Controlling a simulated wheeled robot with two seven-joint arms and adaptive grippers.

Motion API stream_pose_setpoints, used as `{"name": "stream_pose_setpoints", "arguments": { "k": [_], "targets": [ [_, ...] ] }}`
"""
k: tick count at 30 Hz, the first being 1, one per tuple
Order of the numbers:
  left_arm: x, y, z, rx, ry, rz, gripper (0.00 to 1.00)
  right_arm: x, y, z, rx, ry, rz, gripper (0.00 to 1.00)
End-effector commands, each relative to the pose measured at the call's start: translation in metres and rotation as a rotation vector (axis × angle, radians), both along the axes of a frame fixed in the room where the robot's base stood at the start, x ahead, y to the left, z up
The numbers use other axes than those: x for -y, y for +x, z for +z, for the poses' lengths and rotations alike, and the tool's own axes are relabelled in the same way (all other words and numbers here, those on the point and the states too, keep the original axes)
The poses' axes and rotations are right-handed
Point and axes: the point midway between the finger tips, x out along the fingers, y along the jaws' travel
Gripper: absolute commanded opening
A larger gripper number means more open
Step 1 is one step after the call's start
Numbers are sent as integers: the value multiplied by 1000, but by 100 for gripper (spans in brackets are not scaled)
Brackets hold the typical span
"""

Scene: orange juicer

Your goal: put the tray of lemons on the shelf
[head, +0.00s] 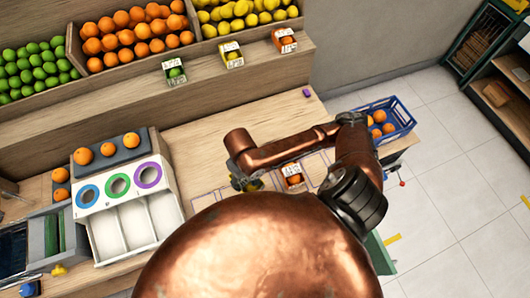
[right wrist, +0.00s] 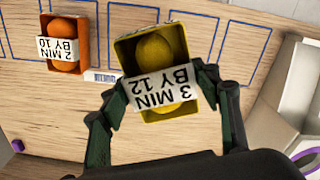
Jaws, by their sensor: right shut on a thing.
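A small yellow tray of lemons (right wrist: 160,70) with a white "3 MIN BY 12" label is between the fingers of my right gripper (right wrist: 160,100) in the right wrist view. The gripper is shut on the tray's sides. In the head view my right gripper (head: 245,183) is over the counter, mostly hidden by my arm. I cannot tell whether the tray touches the counter. The wooden shelf (head: 205,85) runs behind the counter. It bears a green tray (head: 175,73), another yellow tray (head: 232,58) and an orange tray (head: 285,42). My left gripper is not in view.
An orange tray (right wrist: 65,45) labelled "2 MIN BY 10" stands beside the held tray; it also shows in the head view (head: 292,180). A blue crate (head: 398,112) of oranges is at right. A white sorter (head: 125,205) with coloured rings is at left.

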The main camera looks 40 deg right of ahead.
Motion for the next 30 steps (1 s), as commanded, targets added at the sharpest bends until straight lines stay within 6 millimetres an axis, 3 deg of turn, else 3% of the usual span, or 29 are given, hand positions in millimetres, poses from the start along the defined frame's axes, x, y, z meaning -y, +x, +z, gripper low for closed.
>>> {"name": "stream_pose_setpoints", "arguments": {
  "k": [2,5,13,19,24,30],
  "targets": [
    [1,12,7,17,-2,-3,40,-1,-6,2,1,4,-1,28],
    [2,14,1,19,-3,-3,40,4,-5,-3,3,3,-3,28],
    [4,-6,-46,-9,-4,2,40,43,14,-28,5,-1,-4,28],
    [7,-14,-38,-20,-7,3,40,87,33,-41,0,0,-9,28],
    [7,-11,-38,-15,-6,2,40,105,44,-72,1,4,-5,28],
    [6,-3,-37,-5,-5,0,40,116,50,-88,2,5,-2,28]
  ]
}}
